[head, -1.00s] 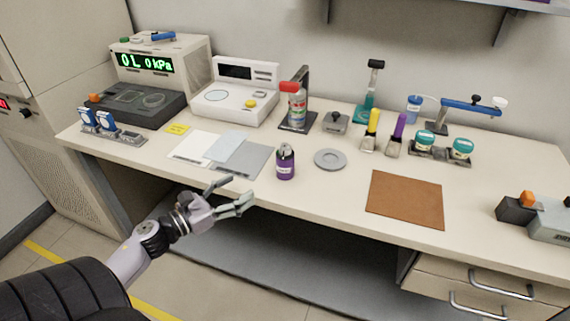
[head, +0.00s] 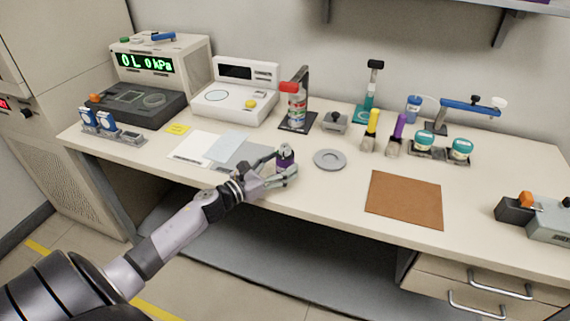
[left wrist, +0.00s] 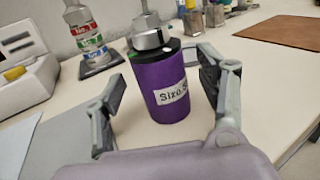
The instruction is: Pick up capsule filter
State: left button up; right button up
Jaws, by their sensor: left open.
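A purple cylinder with a black and metal top (head: 285,154), which I take to be the capsule filter, stands upright near the table's front edge. In the left wrist view, the purple cylinder (left wrist: 164,92) carries a white label partly reading "Size". My left gripper (head: 283,166) is open, with its fingers at either side of the cylinder. In the left wrist view, gaps show between the cylinder and both fingers of the gripper (left wrist: 163,82). The cylinder's lower part is partly hidden by the fingers in the head view. My right gripper is not in view.
A grey round dish (head: 330,159) lies just right of the cylinder. A grey sheet (head: 240,157) lies to its left. A bottle on a stand (head: 297,105) is behind it. A brown mat (head: 404,200) lies further right, with bare tabletop between.

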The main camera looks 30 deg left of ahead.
pick_arm(q)
jog(key=shift+x, duration=1.15)
jog(key=shift+c, duration=0.5)
grip_shut()
